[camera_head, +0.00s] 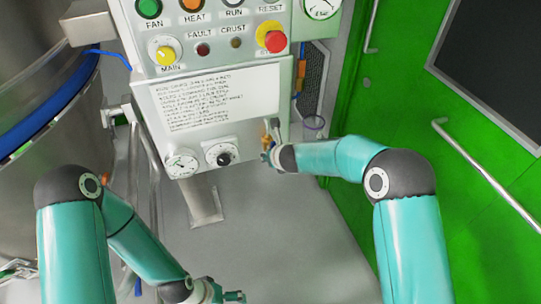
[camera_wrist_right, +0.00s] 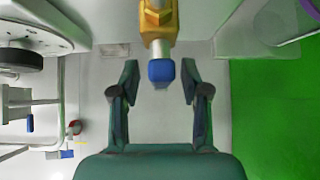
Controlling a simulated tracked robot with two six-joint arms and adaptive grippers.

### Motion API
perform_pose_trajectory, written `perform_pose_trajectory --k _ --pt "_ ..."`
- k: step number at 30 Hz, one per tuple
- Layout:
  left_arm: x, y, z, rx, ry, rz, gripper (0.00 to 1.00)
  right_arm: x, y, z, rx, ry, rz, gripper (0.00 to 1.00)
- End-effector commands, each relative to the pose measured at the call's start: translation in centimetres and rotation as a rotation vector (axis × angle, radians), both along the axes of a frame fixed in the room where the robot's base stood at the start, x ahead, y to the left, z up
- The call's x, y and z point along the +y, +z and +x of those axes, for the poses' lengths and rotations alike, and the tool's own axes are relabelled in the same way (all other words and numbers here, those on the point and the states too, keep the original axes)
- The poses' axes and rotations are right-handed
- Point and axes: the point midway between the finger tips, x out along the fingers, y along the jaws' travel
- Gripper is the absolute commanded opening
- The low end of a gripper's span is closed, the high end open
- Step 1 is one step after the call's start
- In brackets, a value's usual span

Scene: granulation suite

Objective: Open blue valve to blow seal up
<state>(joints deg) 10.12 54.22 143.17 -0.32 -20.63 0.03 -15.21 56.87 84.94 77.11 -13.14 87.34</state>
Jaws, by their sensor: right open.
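The blue valve (camera_wrist_right: 161,72) shows in the right wrist view as a blue cap on a grey stem, below a brass body (camera_wrist_right: 158,20) at the top centre. My right gripper (camera_wrist_right: 160,80) is open. Its two fingers stand on either side of the blue cap, with a gap on each side. In the head view my right gripper (camera_head: 270,150) is at the lower right edge of the control panel and mostly covers the valve. My left gripper (camera_head: 236,297) is low at the bottom edge, away from the panel, and its fingers are too small to read.
The grey control panel (camera_head: 220,128) carries buttons, a text plate (camera_head: 222,98), a gauge (camera_head: 182,163) and a black knob (camera_head: 223,155). A large steel vessel (camera_head: 45,130) stands at the left. Green doors (camera_head: 400,95) with long handles are at the right.

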Motion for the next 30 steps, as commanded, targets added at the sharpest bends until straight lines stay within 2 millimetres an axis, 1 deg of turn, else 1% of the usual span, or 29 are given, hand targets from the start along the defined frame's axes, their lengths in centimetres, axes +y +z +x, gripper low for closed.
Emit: perform_pose_trajectory --k 4,8,15,21,25,30 --pt "0.0 0.1 0.0 0.0 0.0 0.0 1.0 -0.2 0.5 -0.5 0.001 0.0 0.0 0.46" --pt "0.0 0.0 0.0 0.0 0.0 0.0 1.0 -0.5 1.7 -1.7 0.0 0.001 0.0 0.46" --pt "0.0 0.0 0.0 0.0 0.0 0.0 1.0 -1.5 5.1 -5.0 -0.002 0.001 0.0 0.46" --pt "0.0 0.0 0.0 0.0 0.0 0.0 1.0 -2.2 7.4 -7.3 -0.001 0.0 0.002 0.46" --pt "0.0 0.0 0.0 0.0 0.0 0.0 1.0 -2.4 8.1 -8.1 -0.001 0.001 0.0 0.46" --pt "0.0 0.0 0.0 0.0 0.0 0.0 1.0 -2.5 8.4 -8.4 0.0 0.0 0.0 0.46"
